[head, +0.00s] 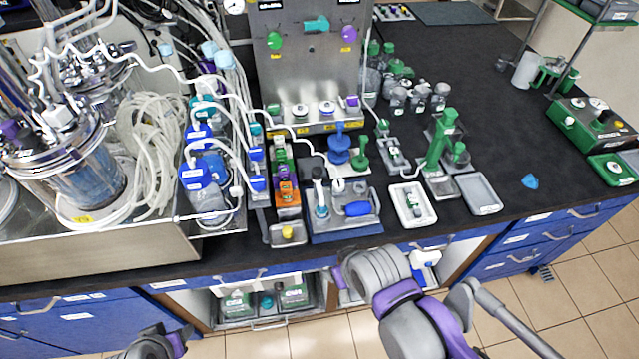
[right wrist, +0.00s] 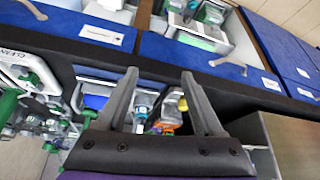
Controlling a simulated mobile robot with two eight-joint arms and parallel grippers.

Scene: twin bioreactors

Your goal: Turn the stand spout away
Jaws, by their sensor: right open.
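A green stand (head: 439,143) with an upright column stands on the black bench, right of centre in the head view. A small bottle-like piece and a grey tray sit beside its base. Which part is its spout is too small to tell. My right gripper (right wrist: 160,74) is open and empty in the right wrist view, its two dark fingers spread in front of the bench edge. In the head view my right arm is in front of the bench, apart from the stand.
A blue stopper-like piece (head: 530,182) lies farther right. Steel reactors and tubing fill the left.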

